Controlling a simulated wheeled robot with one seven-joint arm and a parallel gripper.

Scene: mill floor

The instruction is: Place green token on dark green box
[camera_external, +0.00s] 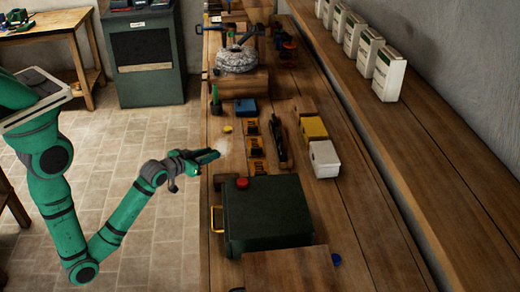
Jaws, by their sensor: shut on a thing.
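The dark green box (266,212) sits on the workbench in the lower middle, with a yellow handle on its left side. A red token (242,183) lies at its back left corner. My gripper (214,155) is above the bench's left edge, behind and left of the box and apart from it. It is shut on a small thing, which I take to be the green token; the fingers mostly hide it. No other green token shows on the bench.
A yellow token (228,129) and a blue token (336,259) lie on the workbench (352,215). A white box (324,159), a yellow box (313,129) and a dark tool (279,141) stand behind the green box. A wooden board (290,272) is in front.

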